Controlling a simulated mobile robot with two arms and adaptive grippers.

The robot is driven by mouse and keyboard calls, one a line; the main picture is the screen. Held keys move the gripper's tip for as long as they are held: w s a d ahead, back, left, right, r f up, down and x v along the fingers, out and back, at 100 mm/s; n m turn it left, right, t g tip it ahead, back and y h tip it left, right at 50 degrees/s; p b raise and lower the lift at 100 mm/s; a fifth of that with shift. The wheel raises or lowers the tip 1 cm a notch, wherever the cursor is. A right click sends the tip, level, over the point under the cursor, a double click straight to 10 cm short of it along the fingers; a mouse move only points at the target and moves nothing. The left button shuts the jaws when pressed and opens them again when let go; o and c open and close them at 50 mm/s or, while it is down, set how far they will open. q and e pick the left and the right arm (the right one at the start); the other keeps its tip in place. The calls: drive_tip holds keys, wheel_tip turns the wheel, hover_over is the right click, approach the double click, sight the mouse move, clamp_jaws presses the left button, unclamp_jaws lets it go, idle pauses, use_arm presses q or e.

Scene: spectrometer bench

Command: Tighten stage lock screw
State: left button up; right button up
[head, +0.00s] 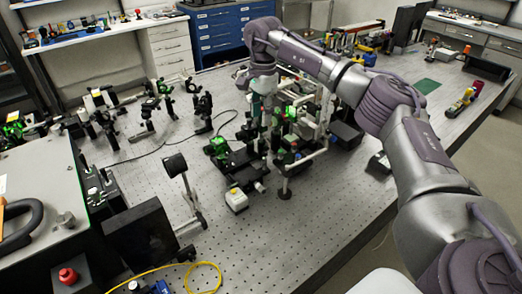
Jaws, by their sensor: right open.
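My right arm reaches in from the right, and its gripper (266,118) points down over the cluster of stage and optics parts in the middle of the bench. The gripper is open; its fingertips are small and partly merge with the parts around them. A dark stage assembly (242,158) with green-lit parts stands just below and left of the gripper. The stage lock screw is too small to pick out, and I cannot tell whether the fingers touch anything. My left gripper is not in view.
The perforated bench (270,235) is clear in front. Posts and white rails (312,140) crowd the right side. A dark screen (143,238) and yellow cable (205,268) lie front left.

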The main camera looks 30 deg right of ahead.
sight(265, 152)
drive_tip(key=f+p, duration=0.1)
drive_tip(key=f, duration=0.3)
drive_tip(key=f+p, duration=0.1)
drive_tip(key=f, duration=0.3)
drive_tip(key=d+f+p, duration=0.1)
drive_tip(key=f+p, duration=0.1)
drive_tip(key=f, duration=0.2)
drive_tip(key=shift+s, duration=0.35)
drive_tip(key=shift+f, duration=0.55)
clamp_jaws()
